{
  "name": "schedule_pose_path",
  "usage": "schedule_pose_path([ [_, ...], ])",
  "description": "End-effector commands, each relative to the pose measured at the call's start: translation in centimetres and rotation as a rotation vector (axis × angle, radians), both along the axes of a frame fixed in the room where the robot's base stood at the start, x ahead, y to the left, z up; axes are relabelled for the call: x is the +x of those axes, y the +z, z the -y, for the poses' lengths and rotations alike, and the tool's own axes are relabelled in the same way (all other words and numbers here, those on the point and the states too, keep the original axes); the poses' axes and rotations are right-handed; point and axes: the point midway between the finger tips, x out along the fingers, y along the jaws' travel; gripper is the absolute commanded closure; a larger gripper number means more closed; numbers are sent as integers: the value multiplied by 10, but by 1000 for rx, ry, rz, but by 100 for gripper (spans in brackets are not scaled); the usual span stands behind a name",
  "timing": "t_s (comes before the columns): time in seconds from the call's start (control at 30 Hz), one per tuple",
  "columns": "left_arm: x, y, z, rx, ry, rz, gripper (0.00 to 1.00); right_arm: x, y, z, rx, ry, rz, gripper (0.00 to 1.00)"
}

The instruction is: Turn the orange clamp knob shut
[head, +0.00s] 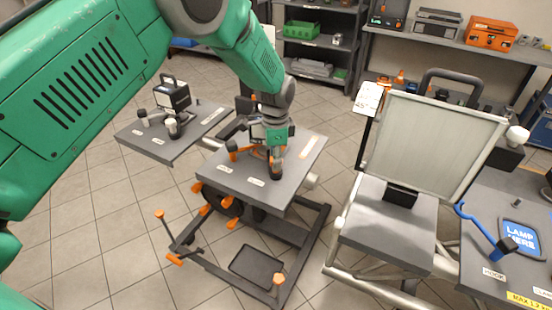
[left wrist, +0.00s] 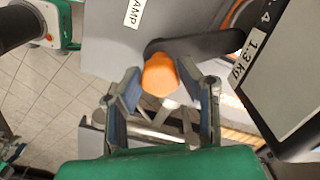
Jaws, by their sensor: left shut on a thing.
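The orange clamp knob (left wrist: 160,76) sits at the end of a dark clamp arm (left wrist: 205,44) in the left wrist view. My left gripper (left wrist: 163,88) has one finger on each side of the knob and is shut on it. In the head view my left gripper (head: 274,155) reaches down to the middle grey table (head: 235,182), and its wrist and fingers largely hide the knob there. How far the knob is turned cannot be told. My right gripper is not in view.
Several orange-handled parts stick out below the middle table, over a dark frame (head: 318,235). A left table (head: 170,148) carries a black-handled lamp (head: 172,97). A large panel lamp (head: 432,140) stands at the right, beside a blue hook (head: 478,222). Shelves line the back.

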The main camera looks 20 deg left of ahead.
Motion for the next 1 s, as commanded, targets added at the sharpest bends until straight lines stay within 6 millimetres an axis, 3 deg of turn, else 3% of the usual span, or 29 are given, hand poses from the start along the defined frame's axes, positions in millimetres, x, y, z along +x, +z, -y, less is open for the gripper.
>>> schedule_pose_path([
  [0.33, 7, 6, 0, -3, 7, 20, 100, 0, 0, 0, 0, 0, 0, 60],
  [0.37, 7, 6, 0, -3, 7, 20, 58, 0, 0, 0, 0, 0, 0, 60],
  [0.4, 6, 6, 0, -3, 7, 19, 48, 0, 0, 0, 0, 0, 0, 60],
  [0.77, 3, 5, 0, -2, 4, 9, 48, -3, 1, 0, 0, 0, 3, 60],
  [1.0, 3, 43, 1, -3, 5, 11, 48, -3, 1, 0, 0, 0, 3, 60],
])
